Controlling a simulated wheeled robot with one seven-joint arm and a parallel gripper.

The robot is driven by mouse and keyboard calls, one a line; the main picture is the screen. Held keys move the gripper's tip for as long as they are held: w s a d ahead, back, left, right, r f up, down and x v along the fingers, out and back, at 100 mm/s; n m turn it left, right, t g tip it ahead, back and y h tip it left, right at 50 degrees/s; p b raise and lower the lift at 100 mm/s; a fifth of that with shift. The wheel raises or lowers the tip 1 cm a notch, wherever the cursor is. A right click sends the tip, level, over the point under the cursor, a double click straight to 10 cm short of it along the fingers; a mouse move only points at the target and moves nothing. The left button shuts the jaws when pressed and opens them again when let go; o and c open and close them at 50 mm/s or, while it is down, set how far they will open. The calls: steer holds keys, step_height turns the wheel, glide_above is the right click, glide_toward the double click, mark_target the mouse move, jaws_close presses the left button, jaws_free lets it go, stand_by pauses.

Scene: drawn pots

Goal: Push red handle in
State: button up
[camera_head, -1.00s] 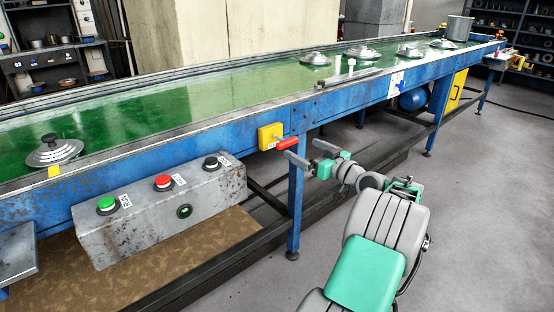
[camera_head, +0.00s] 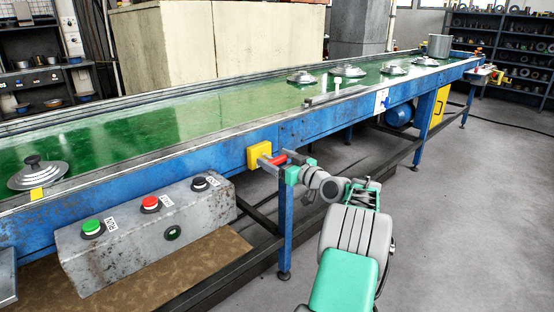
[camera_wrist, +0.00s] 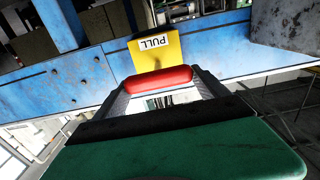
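The red handle (camera_head: 277,160) sticks out of a yellow block (camera_head: 259,155) on the blue side of the conveyor. In the wrist view the red handle (camera_wrist: 158,82) lies crosswise below the yellow block (camera_wrist: 157,50), whose label reads PULL. My gripper (camera_head: 284,162) is at the handle, with its fingers spread. In the wrist view my gripper (camera_wrist: 160,88) has one finger near each end of the handle. I cannot tell whether the fingers touch it. The handle's stem is mostly hidden.
A grey control box (camera_head: 150,235) with green, red and black buttons hangs left of my gripper. A blue table leg (camera_head: 285,235) stands just below the gripper. Metal lids (camera_head: 348,71) rest on the green belt (camera_head: 180,120). The floor at right is clear.

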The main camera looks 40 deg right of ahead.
mark_target(269, 156)
steer(key=c, duration=1.6)
steer(key=shift+w+a+f+b, duration=0.15)
steer(key=shift+w+b, duration=0.2)
steer(key=shift+w, duration=1.1)
steer(key=o, duration=1.7)
steer(key=shift+o, duration=0.6)
steer(key=shift+w, duration=0.1)
steer(key=shift+o, duration=1)
